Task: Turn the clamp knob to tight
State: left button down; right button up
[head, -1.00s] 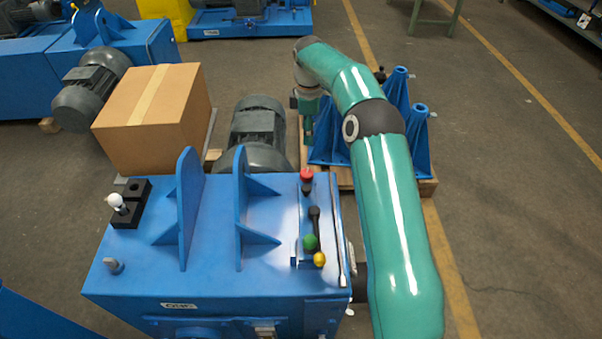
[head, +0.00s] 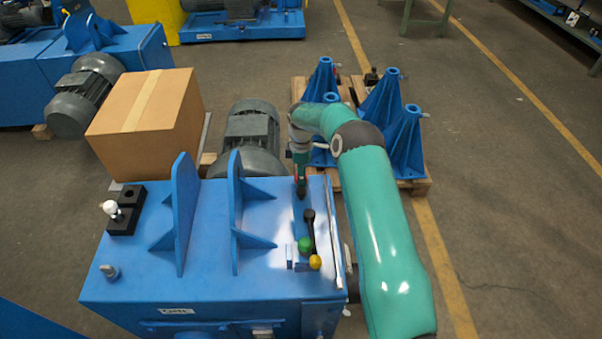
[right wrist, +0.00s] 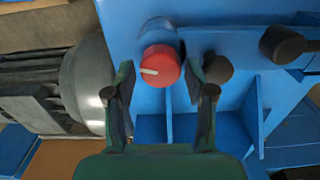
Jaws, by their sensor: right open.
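The red clamp knob (right wrist: 160,65) with a white pointer line shows in the right wrist view, set on the blue machine top. Its white line points left in that view. My right gripper (right wrist: 160,82) is open, with one finger on either side of the knob; I cannot tell whether they touch it. In the head view my right gripper (head: 301,172) is over the far right part of the machine top (head: 210,270) and mostly hides the knob. My left gripper is not in view.
Close to the knob are a black-headed lever (head: 309,217), a green knob (head: 305,244) and a yellow knob (head: 315,263). Upright blue brackets (head: 184,210) stand to the left. A grey motor (head: 251,135) and a cardboard box (head: 150,118) lie beyond.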

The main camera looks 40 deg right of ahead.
jog(key=shift+f, duration=0.35)
jog(key=shift+c, duration=0.4)
jog(key=c, duration=0.8)
